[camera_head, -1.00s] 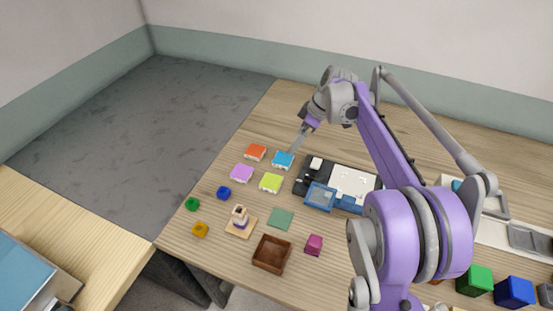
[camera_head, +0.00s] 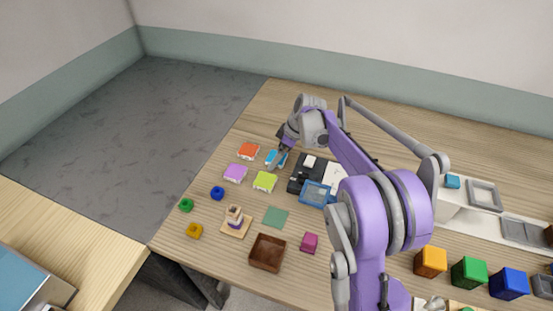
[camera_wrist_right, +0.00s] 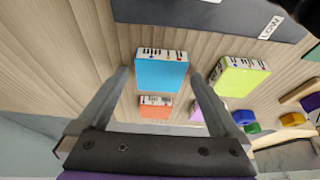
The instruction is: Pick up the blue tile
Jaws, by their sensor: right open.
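The blue tile (camera_head: 271,157) lies on the wooden table, partly hidden by my right gripper (camera_head: 277,159) in the head view. In the right wrist view the blue tile (camera_wrist_right: 161,74) shows between the two fingertips of my open right gripper (camera_wrist_right: 159,80). It has a pale edge with dark marks. A gap is seen at the right finger; I cannot tell whether the left finger touches it. My left gripper is not in view.
An orange-red tile (camera_head: 249,151), a purple tile (camera_head: 236,173) and a lime tile (camera_head: 265,182) lie close by. A black device (camera_head: 299,181) is just right of the blue tile. A brown box (camera_head: 267,253) stands nearer the table's front.

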